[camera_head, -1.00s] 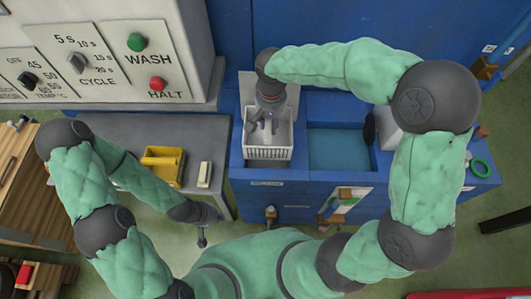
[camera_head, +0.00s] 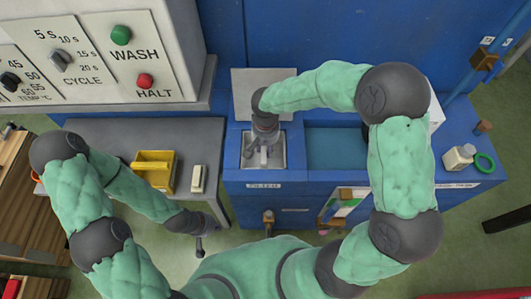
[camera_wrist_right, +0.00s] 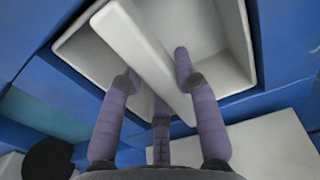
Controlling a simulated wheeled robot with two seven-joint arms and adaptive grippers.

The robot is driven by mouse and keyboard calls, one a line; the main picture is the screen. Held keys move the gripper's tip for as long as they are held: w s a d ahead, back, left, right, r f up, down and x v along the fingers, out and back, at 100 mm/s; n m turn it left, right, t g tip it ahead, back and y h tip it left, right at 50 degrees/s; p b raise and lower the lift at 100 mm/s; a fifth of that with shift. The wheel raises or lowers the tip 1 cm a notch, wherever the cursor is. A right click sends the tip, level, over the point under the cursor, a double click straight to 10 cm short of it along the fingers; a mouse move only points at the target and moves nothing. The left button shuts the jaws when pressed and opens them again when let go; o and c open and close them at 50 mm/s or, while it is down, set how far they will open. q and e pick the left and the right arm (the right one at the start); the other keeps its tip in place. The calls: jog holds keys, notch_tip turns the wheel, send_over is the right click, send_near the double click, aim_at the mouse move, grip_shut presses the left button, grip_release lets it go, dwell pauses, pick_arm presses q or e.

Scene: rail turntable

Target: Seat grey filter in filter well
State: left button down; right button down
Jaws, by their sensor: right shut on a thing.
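The pale grey filter shows in the right wrist view as a bar (camera_wrist_right: 140,48) across a light box-shaped opening. In the head view, the filter well (camera_head: 279,160) is a light square opening in the blue bench. My right gripper (camera_head: 260,155) points down into this opening. In the right wrist view its purple fingers (camera_wrist_right: 158,85) are shut on the bar from both sides. The gripper hides much of the opening, so I cannot tell how deep the filter sits. My left gripper (camera_head: 200,243) hangs low before the grey table; its finger state is unclear.
A grey panel (camera_head: 262,82) stands behind the well. A blue basin (camera_head: 335,150) lies right of it. A yellow tray (camera_head: 154,175) and a pale block (camera_head: 198,179) are on the grey table (camera_head: 190,135).

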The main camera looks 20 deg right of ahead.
jog(key=shift+f+b, duration=0.4)
jog(key=shift+f, duration=1.2)
jog(key=shift+f, duration=0.15)
jog(key=c, duration=0.9)
grip_release()
jog(key=shift+r, duration=0.45)
notch_tip(320, 180, up, 11)
jog(key=p, duration=0.4)
jog(key=shift+r, duration=0.2)
